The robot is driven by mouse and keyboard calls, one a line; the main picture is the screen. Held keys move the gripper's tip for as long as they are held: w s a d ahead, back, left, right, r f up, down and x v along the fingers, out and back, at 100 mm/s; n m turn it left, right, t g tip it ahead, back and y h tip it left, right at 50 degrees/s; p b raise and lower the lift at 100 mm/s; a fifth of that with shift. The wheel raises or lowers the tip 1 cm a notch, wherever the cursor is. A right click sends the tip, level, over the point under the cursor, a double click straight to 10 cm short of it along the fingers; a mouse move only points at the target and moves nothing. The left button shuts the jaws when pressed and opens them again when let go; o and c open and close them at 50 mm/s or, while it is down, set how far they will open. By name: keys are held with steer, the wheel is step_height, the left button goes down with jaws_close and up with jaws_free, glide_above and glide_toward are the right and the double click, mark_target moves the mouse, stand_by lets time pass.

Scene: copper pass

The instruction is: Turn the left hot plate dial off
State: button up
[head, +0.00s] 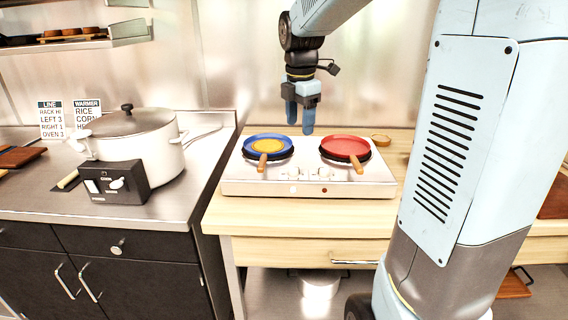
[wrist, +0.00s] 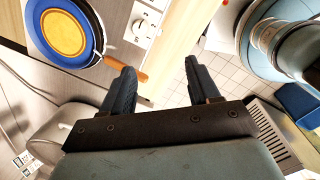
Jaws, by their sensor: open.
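The white hot plate (head: 370,186) sits on the wooden counter with two burners. A blue pan with a yellow inside (head: 268,147) stands on the left burner, a red pan (head: 345,148) on the right. The left dial (head: 294,174) is a small pale knob at the front, near the middle; its setting is too small to read. My gripper (head: 300,130) is open and empty, above and behind the gap between the pans. In the wrist view, my gripper (wrist: 160,68) shows spread fingers, with a pale dial (wrist: 141,28) beyond them beside the blue pan (wrist: 66,32).
A large lidded pot (head: 135,135) stands on the left steel counter behind a dark control box (head: 117,183). The pan handles stick out toward the front of the hot plate. Bare wood (head: 290,217) runs along the front.

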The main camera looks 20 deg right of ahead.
mark_target(293, 167)
steer(key=w+f+n+g, duration=0.1)
steer(key=w+f+n, duration=0.2)
steer(key=w+n, duration=0.35)
steer(key=shift+y, duration=0.3)
steer(key=f, duration=1.4)
steer(key=shift+d, duration=0.35)
steer(key=shift+r, duration=0.1)
